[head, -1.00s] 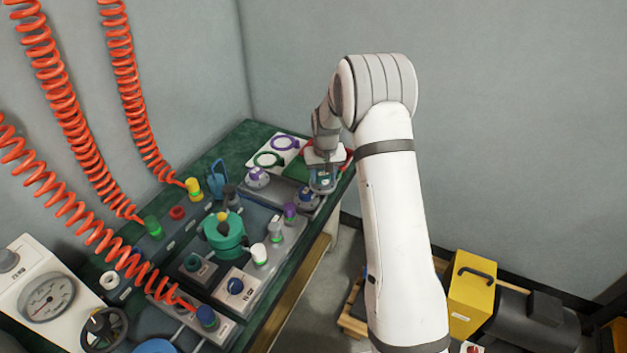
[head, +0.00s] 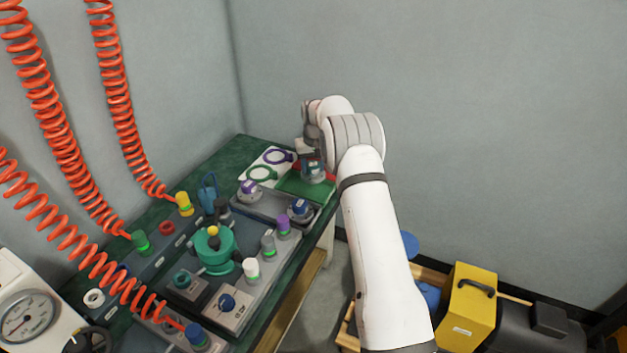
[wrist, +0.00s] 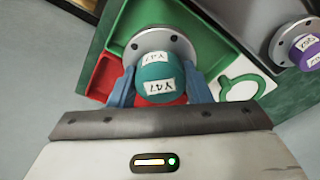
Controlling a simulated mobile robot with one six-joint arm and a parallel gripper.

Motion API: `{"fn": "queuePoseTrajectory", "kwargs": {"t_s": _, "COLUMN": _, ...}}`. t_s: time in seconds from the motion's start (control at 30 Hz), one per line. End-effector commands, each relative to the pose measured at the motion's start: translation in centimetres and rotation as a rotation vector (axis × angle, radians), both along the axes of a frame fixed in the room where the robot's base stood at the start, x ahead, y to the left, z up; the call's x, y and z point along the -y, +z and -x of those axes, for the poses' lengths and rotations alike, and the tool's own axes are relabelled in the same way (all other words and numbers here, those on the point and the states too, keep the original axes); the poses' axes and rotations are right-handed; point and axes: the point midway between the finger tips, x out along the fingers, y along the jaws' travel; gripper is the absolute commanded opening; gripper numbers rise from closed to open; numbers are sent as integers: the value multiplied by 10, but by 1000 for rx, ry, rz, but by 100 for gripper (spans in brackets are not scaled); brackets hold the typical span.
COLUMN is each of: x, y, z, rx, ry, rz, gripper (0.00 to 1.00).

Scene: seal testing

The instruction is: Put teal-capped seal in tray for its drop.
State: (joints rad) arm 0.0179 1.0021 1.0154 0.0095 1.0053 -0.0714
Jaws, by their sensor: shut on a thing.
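The teal-capped seal (wrist: 155,75) has a round grey flange and white labels on its cap. My gripper (wrist: 160,92) is shut on it, with one blue finger on each side of the cap. In the head view my gripper (head: 313,168) is at the far end of the bench, over the green tray (head: 297,186) and beside the red tray (head: 329,177). In the wrist view the flange overlaps the green tray (wrist: 215,22), with the red tray (wrist: 103,78) to the left and behind the cap. I cannot tell whether the seal touches the tray floor.
A white board (head: 265,157) with purple and green rings lies left of the trays. A purple-capped seal (head: 248,188) and a blue-capped seal (head: 300,208) stand in a grey rack in front. The teal fixture (head: 215,250) stands nearer, with red coiled hoses at left.

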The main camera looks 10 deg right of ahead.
Motion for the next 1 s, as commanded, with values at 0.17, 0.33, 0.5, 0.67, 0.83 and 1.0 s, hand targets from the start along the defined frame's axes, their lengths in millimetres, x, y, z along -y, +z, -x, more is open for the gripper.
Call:
{"fn": "queuePoseTrajectory", "kwargs": {"t_s": 0.17, "x": 0, "y": -19, "z": 0, "rx": 1, "ry": -1, "rz": 0, "gripper": 7}}
{"fn": "queuePoseTrajectory", "kwargs": {"t_s": 0.33, "x": 1, "y": -46, "z": 0, "rx": 2, "ry": -1, "rz": 0, "gripper": 7}}
{"fn": "queuePoseTrajectory", "kwargs": {"t_s": 0.5, "x": 1, "y": -50, "z": -1, "rx": 4, "ry": -1, "rz": 0, "gripper": 7}}
{"fn": "queuePoseTrajectory", "kwargs": {"t_s": 0.67, "x": 1, "y": -51, "z": -1, "rx": 3, "ry": -2, "rz": 0, "gripper": 7}}
{"fn": "queuePoseTrajectory", "kwargs": {"t_s": 0.83, "x": 2, "y": -53, "z": 0, "rx": 1, "ry": -2, "rz": 0, "gripper": 52}}
{"fn": "queuePoseTrajectory", "kwargs": {"t_s": 1.0, "x": 2, "y": -53, "z": 0, "rx": 1, "ry": -2, "rz": 0, "gripper": 66}}
